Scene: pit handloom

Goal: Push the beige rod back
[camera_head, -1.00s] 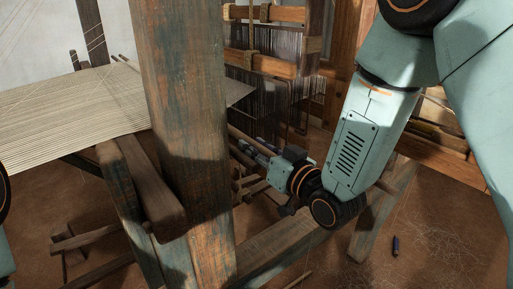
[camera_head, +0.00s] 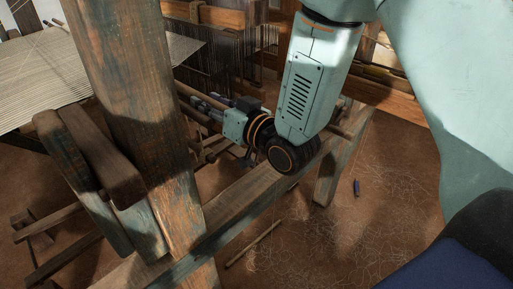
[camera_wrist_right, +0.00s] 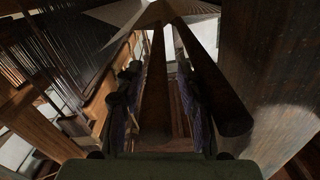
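My right gripper (camera_head: 212,106) reaches left past the loom post, at several brownish rods (camera_head: 195,93) below the cloth. In the right wrist view its two fingers stand wide apart, and the gripper (camera_wrist_right: 157,75) is open. A brown rod (camera_wrist_right: 155,95) runs lengthwise between the fingers, and a thicker dark bar (camera_wrist_right: 215,85) runs beside the right finger. I cannot tell whether the fingers touch the rod. I cannot tell for sure which rod is the beige one, as all look brown in shadow. My left gripper is out of view.
A thick worn post (camera_head: 130,90) stands left of my right gripper. A low beam (camera_head: 250,200) runs beneath my right wrist. Striped cloth (camera_head: 40,75) is stretched at left, and dark hanging threads (camera_head: 225,55) are behind. A thin stick (camera_head: 254,244) lies on the floor.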

